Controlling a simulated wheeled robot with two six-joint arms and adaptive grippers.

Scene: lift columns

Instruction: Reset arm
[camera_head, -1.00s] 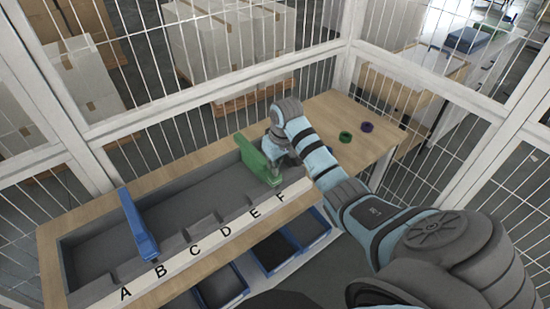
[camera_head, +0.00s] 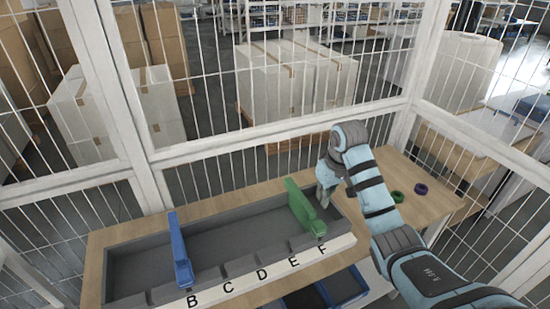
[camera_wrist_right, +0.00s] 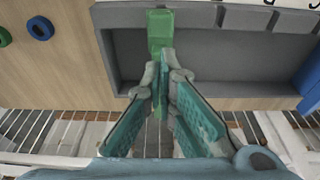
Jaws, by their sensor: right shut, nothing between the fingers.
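My right gripper (camera_head: 324,196) is at the right end of the grey trough, just right of the green divider (camera_head: 302,205). In the right wrist view, my right gripper's fingers (camera_wrist_right: 163,62) meet at their tips with nothing between them. The green divider shows beyond the tips in that view (camera_wrist_right: 159,22); I cannot tell whether they touch it. The green divider stands across the trough (camera_head: 230,228) near slot F. A blue divider (camera_head: 179,250) stands across it near slot B. My left gripper is not in view.
The trough is set in a wooden table (camera_head: 94,275). White wire fencing (camera_head: 290,185) closes off the back and right. A blue bin (camera_head: 343,287) sits below the table's front.

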